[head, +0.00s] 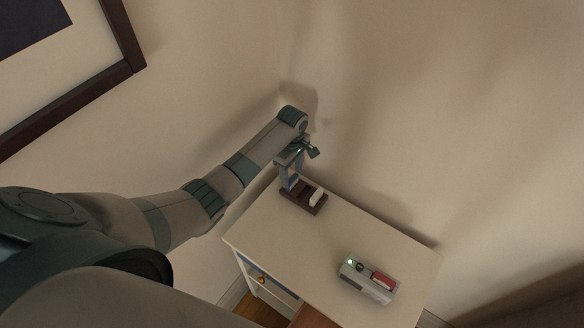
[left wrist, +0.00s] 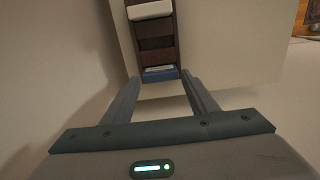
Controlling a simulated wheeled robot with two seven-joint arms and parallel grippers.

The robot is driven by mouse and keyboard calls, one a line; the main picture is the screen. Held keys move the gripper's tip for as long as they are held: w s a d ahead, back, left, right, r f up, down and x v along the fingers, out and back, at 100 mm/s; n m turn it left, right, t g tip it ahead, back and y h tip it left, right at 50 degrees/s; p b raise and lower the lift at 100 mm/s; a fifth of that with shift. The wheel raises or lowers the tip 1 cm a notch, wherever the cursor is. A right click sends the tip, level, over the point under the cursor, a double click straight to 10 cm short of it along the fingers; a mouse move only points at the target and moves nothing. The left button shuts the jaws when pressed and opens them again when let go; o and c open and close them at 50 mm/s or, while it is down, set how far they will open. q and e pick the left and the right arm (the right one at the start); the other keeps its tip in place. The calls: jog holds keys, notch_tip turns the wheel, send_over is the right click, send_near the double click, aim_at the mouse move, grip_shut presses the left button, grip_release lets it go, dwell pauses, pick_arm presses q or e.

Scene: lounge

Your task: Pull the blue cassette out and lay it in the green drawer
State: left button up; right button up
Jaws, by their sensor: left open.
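The blue cassette (left wrist: 160,75) sits in the end slot of a dark brown rack (left wrist: 155,44), in the left wrist view. In the head view the rack (head: 291,198) stands on the cabinet top near the back corner, and the blue cassette is hidden or too small to tell there. My left gripper (head: 289,184) points down at the rack's left end. In its wrist view the open fingers (left wrist: 163,79) are on either side of the blue cassette's end; contact cannot be told. No green drawer can be made out. My right gripper is not in view.
A white cassette (head: 316,197) stands in the rack's other end. A grey player (head: 367,281) with a red cassette (head: 384,281) lies on the cabinet top (head: 290,245). The cabinet front has a brass knob (head: 262,280) and a blue strip. Walls stand close behind.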

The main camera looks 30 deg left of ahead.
aim_at(292, 179)
pick_arm(q)
jog(key=shift+f+b, duration=0.6)
jog(key=shift+f, duration=1.35)
jog(key=c, duration=0.7)
